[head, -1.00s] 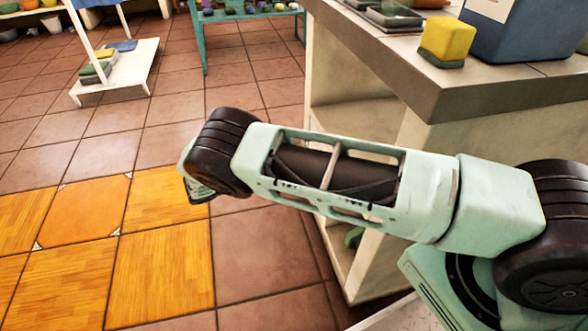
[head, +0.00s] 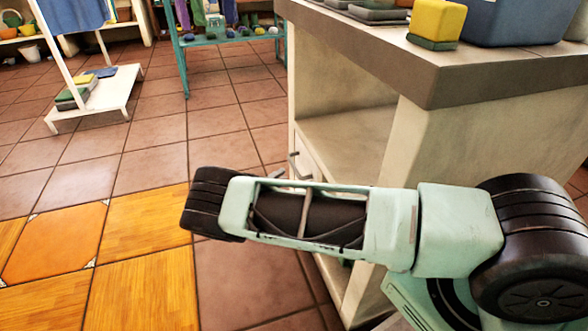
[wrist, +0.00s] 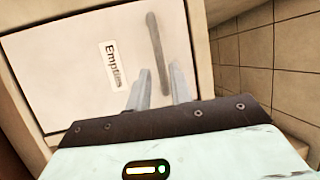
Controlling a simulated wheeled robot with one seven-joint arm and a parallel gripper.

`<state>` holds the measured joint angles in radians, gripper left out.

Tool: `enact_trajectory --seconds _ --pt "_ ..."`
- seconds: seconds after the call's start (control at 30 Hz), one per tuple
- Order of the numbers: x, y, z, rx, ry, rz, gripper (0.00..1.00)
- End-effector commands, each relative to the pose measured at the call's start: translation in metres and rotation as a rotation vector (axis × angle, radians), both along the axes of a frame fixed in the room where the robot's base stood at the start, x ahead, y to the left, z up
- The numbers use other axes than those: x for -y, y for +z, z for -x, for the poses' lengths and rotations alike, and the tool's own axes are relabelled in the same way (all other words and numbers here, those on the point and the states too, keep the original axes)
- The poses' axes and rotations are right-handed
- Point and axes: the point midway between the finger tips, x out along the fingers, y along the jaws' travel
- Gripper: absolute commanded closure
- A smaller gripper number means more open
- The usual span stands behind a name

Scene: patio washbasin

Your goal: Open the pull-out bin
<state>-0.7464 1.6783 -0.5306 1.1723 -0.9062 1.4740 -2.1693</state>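The pull-out bin's pale front panel (wrist: 72,62), labelled "Empties" (wrist: 115,63), fills much of the wrist view and looks closed. Its dark grey bar handle (wrist: 154,38) runs away from me on the panel. My gripper (wrist: 160,68) is open, one finger on each side of the handle's near end. I cannot tell whether either finger touches it. In the head view a sliver of the bin front (head: 306,160) shows under the counter's open shelf. My arm hides most of the bin and gripper there.
The stone counter (head: 420,82) overhangs the bin and carries a yellow-and-green sponge (head: 436,22) and a blue container (head: 510,20). Tiled floor (head: 150,160) is open to the left. A white rack (head: 105,105) and teal table (head: 183,65) stand farther back.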

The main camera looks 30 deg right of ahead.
Motion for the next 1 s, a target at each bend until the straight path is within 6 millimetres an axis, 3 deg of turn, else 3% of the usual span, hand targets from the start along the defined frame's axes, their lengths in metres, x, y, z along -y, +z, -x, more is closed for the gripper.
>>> enact_trajectory --seconds 0.2,0.4,0.77,0.87,1.0 --pt "0.04 0.006 -0.007 0.0 -0.003 0.0 0.79" --pt "0.059 0.009 -0.012 0.001 0.0 -0.001 0.79" --pt "0.063 0.011 -0.012 0.001 0.0 -0.001 0.79" --pt "0.063 0.011 -0.012 0.001 0.0 -0.001 1.0" --pt "0.063 0.011 -0.012 0.001 0.0 -0.001 1.0"
